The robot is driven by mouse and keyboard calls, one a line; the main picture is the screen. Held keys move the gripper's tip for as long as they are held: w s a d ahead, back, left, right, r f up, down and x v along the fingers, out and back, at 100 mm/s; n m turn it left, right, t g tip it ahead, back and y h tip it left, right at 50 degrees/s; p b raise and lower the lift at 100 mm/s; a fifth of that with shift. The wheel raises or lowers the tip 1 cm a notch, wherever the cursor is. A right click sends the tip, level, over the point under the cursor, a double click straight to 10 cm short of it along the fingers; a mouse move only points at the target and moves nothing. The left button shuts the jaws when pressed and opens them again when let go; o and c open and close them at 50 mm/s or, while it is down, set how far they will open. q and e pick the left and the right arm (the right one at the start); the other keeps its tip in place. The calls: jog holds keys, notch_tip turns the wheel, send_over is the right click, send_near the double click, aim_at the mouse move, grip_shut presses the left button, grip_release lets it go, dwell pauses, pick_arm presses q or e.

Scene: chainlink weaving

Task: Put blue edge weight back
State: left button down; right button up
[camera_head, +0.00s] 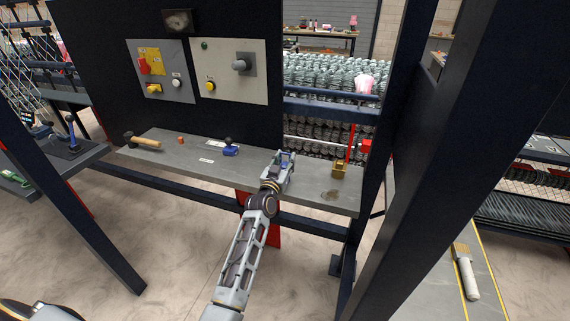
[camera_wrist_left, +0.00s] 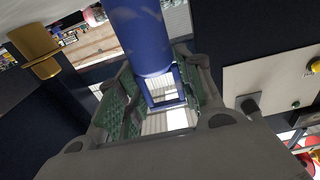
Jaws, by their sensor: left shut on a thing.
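My left gripper (camera_head: 284,158) is at the right half of the grey workbench shelf, reaching in from the front. It is shut on a blue piece, which I take to be the blue edge weight (camera_wrist_left: 141,38). In the left wrist view its blue cylinder stands between the green-padded fingers (camera_wrist_left: 158,95), with a square blue frame at its lower end. In the head view only a small bit of blue shows between the fingers. I cannot tell whether the weight touches the shelf. My right gripper is not in view.
The shelf (camera_head: 185,155) holds a wooden-handled hammer (camera_head: 145,142), a small orange piece (camera_head: 181,140), a blue object with a dark knob (camera_head: 230,149) and a brass weight (camera_head: 339,171). A dark upright post (camera_head: 388,110) stands at the right. Control panels (camera_head: 229,71) are behind.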

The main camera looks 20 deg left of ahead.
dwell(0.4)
pick_arm(q)
jog(key=c, duration=1.4)
grip_release()
jog(key=shift+f, duration=0.1)
jog(key=o, duration=0.5)
jog(key=shift+c, duration=0.2)
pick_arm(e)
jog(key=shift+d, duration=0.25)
pick_arm(q)
jog(key=shift+s, duration=0.1)
